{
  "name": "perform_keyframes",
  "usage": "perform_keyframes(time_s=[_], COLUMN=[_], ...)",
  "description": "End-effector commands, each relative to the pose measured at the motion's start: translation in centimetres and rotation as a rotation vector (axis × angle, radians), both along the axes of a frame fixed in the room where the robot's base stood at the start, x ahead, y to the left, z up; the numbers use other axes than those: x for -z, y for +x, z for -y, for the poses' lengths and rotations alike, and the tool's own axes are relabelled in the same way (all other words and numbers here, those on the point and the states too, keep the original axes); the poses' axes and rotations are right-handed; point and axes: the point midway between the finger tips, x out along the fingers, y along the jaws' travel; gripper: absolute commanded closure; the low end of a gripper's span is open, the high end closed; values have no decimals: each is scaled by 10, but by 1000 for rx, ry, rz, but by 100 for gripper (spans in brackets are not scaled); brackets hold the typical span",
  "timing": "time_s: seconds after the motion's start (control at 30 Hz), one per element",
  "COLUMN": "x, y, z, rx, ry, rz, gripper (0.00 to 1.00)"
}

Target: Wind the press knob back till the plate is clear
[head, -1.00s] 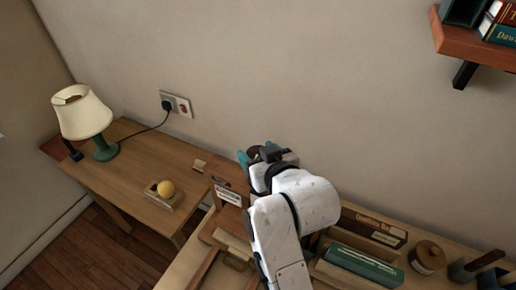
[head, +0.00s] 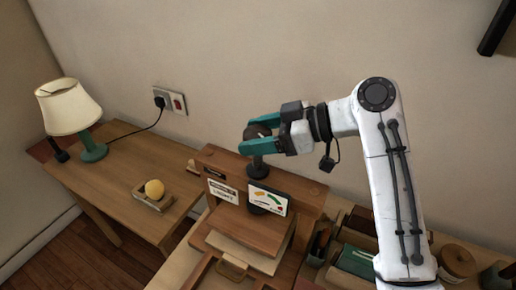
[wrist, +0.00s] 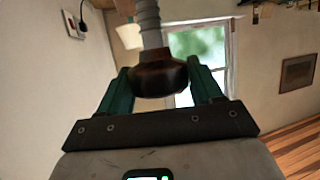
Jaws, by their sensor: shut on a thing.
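The dark round press knob (head: 254,131) tops a dark screw post above the wooden book press (head: 300,190). My gripper (head: 249,135) comes in from the right, its teal fingers shut on the knob from either side. In the wrist view the knob (wrist: 158,78) sits between the teal fingers (wrist: 160,92), with the grey threaded screw (wrist: 150,25) running away from it. The press beam carries a label and a small card with coloured marks (head: 267,198). A wooden plate (head: 243,250) lies low in the press; whether it touches anything beneath is unclear.
A plug and cord run from the wall socket (head: 170,100). Books and a round wooden pot (head: 458,260) stand right of the press.

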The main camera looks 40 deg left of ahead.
Motion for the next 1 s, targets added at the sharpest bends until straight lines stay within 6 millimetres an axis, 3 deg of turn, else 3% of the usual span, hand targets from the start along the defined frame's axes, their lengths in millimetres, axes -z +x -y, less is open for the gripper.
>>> perform_keyframes(time_s=[0.03,0.5,1.0], x=[16,14,12], y=[-1,-2,-2], z=[-1,-1,0], rx=[-49,-318,-393], ry=[-19,-24,-25], rz=[-7,-8,-9], gripper=[66,65,68])
